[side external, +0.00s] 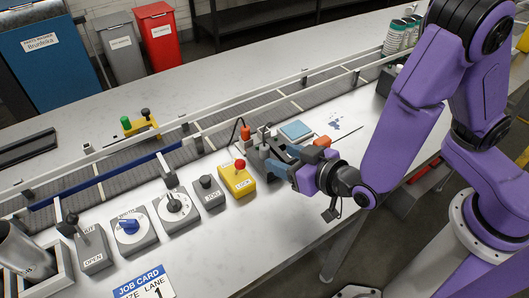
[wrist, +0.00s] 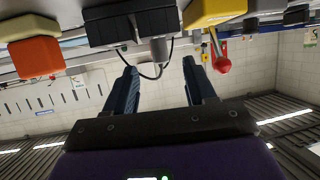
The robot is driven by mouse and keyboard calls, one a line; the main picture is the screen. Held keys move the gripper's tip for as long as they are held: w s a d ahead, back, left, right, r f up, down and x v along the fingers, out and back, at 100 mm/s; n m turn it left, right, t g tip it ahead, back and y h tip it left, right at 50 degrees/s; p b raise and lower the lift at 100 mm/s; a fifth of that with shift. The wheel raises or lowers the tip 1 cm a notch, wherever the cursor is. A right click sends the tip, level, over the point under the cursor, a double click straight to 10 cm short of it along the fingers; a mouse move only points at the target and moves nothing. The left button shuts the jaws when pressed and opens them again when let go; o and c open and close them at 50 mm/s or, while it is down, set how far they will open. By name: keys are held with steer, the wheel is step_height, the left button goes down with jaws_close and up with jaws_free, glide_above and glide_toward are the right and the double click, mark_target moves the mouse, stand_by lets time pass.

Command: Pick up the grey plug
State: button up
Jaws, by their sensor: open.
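The grey plug (wrist: 160,48) shows in the wrist view as a short grey cylinder at a black block (wrist: 130,25), with a thin black cable looping beside it. Whether it is seated in the block is unclear. My gripper (wrist: 160,66) is open, its two blue-grey fingers apart and pointing toward the plug, which appears in the gap between and beyond the fingertips. No contact shows. In the side view my gripper (side external: 273,158) is low over the bench at the dark block, and the plug cannot be made out clearly there.
A yellow box with a red button (side external: 237,180) stands close left of my gripper. The conveyor (side external: 230,128) runs behind. Grey control boxes (side external: 135,232) line the bench to the left.

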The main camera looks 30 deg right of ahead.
mark_target(268, 152)
steer(key=shift+x, duration=2.85)
steer(key=shift+r, duration=0.1)
jaws_close()
